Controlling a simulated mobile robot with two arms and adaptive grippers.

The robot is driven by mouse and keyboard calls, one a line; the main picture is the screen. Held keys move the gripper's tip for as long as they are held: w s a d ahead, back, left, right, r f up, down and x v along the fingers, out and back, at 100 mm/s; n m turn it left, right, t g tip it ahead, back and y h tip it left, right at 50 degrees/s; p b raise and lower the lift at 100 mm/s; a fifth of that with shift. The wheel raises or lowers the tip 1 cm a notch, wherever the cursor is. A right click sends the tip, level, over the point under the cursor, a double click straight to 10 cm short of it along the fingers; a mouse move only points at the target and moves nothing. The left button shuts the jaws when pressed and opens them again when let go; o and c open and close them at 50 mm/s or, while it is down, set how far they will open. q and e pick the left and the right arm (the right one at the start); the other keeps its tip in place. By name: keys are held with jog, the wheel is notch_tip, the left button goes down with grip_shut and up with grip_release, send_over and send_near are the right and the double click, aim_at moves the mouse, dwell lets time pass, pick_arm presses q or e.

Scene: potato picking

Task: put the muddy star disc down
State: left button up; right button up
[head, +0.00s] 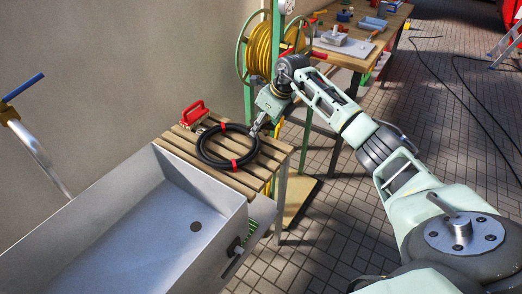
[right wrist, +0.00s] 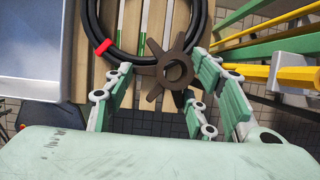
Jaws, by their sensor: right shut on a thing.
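The brown star disc (right wrist: 157,86) with blunt points and a round hub shows in the right wrist view, between the fingers of my right gripper (right wrist: 168,75). My right gripper is shut on it, above the slatted wooden bench (right wrist: 128,78) close to its edge. In the head view my right gripper (head: 263,122) is at the right side of the coiled black hose, and the disc cannot be made out clearly there. I cannot tell whether the disc touches the bench or hose. My left gripper is not in view.
A black hose ring (head: 204,151) with red ties lies on the bench, beside a red-handled tool (head: 194,112). A grey sink (head: 97,200) adjoins the bench at left. A yellow hose reel (head: 259,48) on a green frame and a workbench (head: 345,60) stand behind.

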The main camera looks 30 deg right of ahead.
jog(key=s+a+f+p, duration=0.1)
jog(key=f, duration=0.1)
jog(key=s+a+f+p, duration=0.1)
jog(key=s+f, duration=0.1)
jog(key=f, duration=0.1)
jog(key=s+a+f+p, duration=0.1)
jog(key=f, duration=0.1)
jog(key=shift+s+a+f, duration=0.2)
jog(key=shift+s+a, duration=0.05)
jog(key=shift+s, duration=0.1)
jog(key=shift+f, duration=0.1)
jog(key=shift+f+b, duration=0.3)
jog(key=shift+f, duration=0.1)
jog(key=o, duration=1.1)
jog(key=shift+r, duration=0.1)
jog(key=shift+o, duration=0.2)
